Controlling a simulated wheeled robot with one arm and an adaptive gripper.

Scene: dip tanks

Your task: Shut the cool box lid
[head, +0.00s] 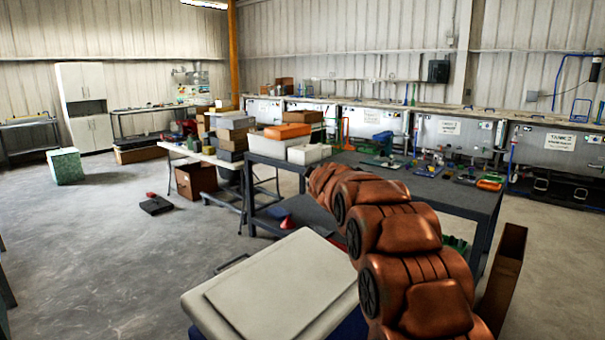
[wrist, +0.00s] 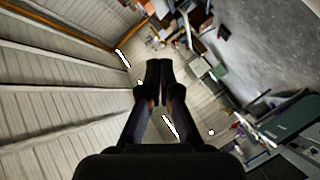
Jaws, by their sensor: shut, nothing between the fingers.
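The cool box has a cream lid (head: 285,285) with a raised panel, in the bottom middle of the head view. The lid lies flat over the box and looks shut, though its seam is not clear. A bit of the dark blue body (head: 350,327) shows below the lid, and a dark handle (head: 232,262) is at its left side. My orange arm covers the lid's right end. My gripper (wrist: 159,75) is shut and empty in the wrist view, with wall panels and room beyond it. The cool box is not recognisable there, and the gripper is hidden in the head view.
A dark workbench (head: 455,196) with tools stands beyond the cool box, and my arm reaches over toward it. A brown upright board (head: 503,270) is right of my arm. Grey tanks (head: 452,138) line the back wall. The floor at left is mostly open.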

